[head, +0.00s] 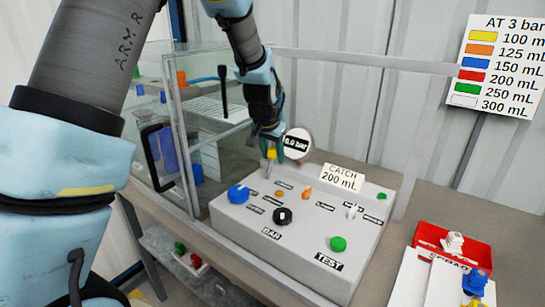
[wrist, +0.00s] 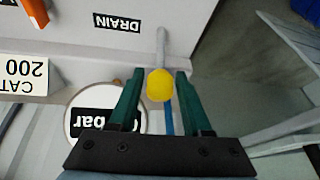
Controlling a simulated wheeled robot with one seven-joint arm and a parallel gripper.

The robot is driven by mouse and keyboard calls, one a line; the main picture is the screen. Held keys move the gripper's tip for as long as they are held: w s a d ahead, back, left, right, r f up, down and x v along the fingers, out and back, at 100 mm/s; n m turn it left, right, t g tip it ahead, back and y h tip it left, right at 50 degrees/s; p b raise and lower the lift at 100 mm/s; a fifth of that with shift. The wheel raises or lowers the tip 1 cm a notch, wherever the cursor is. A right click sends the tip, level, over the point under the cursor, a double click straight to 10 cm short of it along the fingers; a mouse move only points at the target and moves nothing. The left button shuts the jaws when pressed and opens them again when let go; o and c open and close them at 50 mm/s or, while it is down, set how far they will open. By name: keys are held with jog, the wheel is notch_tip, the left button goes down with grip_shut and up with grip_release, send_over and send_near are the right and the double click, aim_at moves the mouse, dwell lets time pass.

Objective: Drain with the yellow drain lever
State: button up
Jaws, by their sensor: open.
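The drain lever's yellow knob (wrist: 160,85) sits between the two green fingers of my gripper (wrist: 160,75) in the wrist view. The fingers are open, with a gap showing on each side of the knob. The lever's grey rod runs up from the knob beside the upside-down DRAIN label (wrist: 117,22). In the head view, my gripper (head: 271,142) points down over the back left of the grey control panel (head: 300,240), with the yellow drain lever (head: 271,154) at its fingertips.
A round gauge (head: 297,142) reading 0.0 bar stands close beside the gripper. A sign (head: 342,177) reads CATCH 200 mL. Blue (head: 238,193), black (head: 282,216) and green (head: 338,243) controls stand on the panel. A glass enclosure (head: 150,130) is left; a red tray (head: 453,246) is right.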

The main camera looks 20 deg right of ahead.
jog(key=shift+c, duration=0.2)
grip_shut()
dwell(1.1)
